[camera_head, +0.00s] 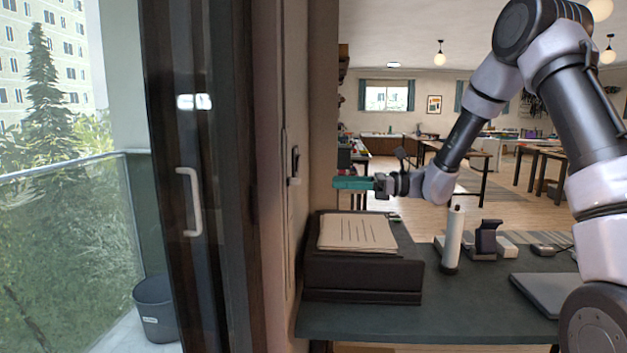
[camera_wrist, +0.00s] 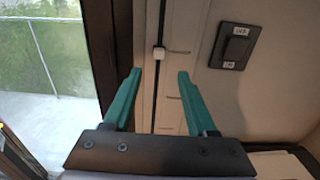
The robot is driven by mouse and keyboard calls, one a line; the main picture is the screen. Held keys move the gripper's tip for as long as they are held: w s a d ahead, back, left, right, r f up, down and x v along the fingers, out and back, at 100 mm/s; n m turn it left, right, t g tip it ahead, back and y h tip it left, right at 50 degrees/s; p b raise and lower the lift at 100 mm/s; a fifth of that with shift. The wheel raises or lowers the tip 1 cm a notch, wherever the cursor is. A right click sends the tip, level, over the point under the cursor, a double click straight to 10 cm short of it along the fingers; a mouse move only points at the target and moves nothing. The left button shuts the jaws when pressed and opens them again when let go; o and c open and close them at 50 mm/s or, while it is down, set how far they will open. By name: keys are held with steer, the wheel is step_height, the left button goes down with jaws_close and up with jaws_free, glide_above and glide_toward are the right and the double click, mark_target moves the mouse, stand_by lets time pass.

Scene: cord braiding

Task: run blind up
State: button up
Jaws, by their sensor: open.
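A dark wall switch (camera_wrist: 236,46) with small pale labels at its top and bottom is at the upper right in the wrist view; I cannot read the labels surely. It shows edge-on in the head view as a dark plate (camera_head: 295,165) on the wall beside the glass door. My gripper (camera_wrist: 160,74) has teal fingers, open and empty, pointing at the door frame left of the switch. In the head view my gripper (camera_head: 338,183) is right of the switch, above the desk, apart from it. No blind shows on the glass.
A small white fitting (camera_wrist: 159,53) sits on the frame between the fingertips' directions. Below in the head view are a dark box with papers (camera_head: 357,232), a white cylinder (camera_head: 452,240) and a desk (camera_head: 450,318). The glass door (camera_head: 188,200) has a pale handle.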

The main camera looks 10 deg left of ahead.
mark_target(294, 182)
steer(key=a, duration=1)
steer(key=shift+s+a, duration=0.2)
steer(key=shift+s, duration=0.2)
jaws_close()
stand_by(0.9)
